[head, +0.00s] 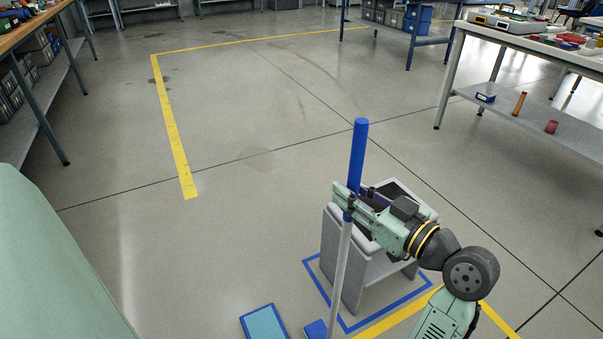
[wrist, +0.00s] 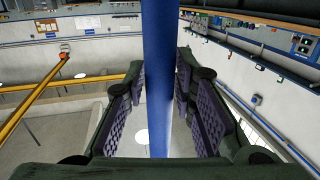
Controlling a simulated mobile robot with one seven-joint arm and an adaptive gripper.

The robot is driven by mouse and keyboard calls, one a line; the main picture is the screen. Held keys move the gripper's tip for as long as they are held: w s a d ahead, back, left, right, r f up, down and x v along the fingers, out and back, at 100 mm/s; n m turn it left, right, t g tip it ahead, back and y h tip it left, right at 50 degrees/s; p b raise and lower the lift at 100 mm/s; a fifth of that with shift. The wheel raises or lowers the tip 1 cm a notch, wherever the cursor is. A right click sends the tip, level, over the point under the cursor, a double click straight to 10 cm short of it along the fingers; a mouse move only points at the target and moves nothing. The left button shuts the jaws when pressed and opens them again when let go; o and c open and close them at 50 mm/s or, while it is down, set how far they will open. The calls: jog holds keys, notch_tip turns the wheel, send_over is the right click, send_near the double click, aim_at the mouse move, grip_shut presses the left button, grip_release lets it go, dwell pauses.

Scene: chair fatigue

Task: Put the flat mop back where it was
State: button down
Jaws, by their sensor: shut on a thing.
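The flat mop's blue grip (head: 358,150) stands nearly upright at lower centre in the head view, above a pale grey pole. My gripper (head: 350,204) is shut around the shaft near the lower end of the blue grip. In the wrist view the blue shaft (wrist: 158,60) runs between the purple ribbed finger pads. The pole runs down to the bottom edge beside a small blue piece (head: 316,328), which may be the mop's head. The lower end is cut off, so I cannot tell whether it touches the floor.
A grey seat-like block (head: 342,258) stands close behind the mop inside a blue floor outline (head: 312,271). A light-blue, blue-edged rectangle (head: 265,323) lies on the floor to the left. A workbench (head: 520,40) stands at right. The floor at centre left is clear.

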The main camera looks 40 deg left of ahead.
jog(key=w+a+f+p, duration=0.1)
jog(key=a+f, duration=0.1)
jog(key=a, duration=0.4)
jog(key=w+a+f+p, duration=0.1)
jog(key=a+f+p, duration=0.1)
jog(key=a, duration=0.5)
jog(key=shift+w+a+f, duration=0.25)
jog(key=shift+w, duration=0.1)
jog(key=shift+f, duration=0.2)
jog(key=c, duration=1.3)
grip_release()
jog(key=d+b, duration=0.1)
jog(key=d, duration=0.3)
jog(key=s+d+b, duration=0.1)
jog(key=d, duration=0.3)
jog(key=s+d+b, duration=0.1)
jog(key=d, duration=0.3)
jog(key=shift+r, duration=0.3)
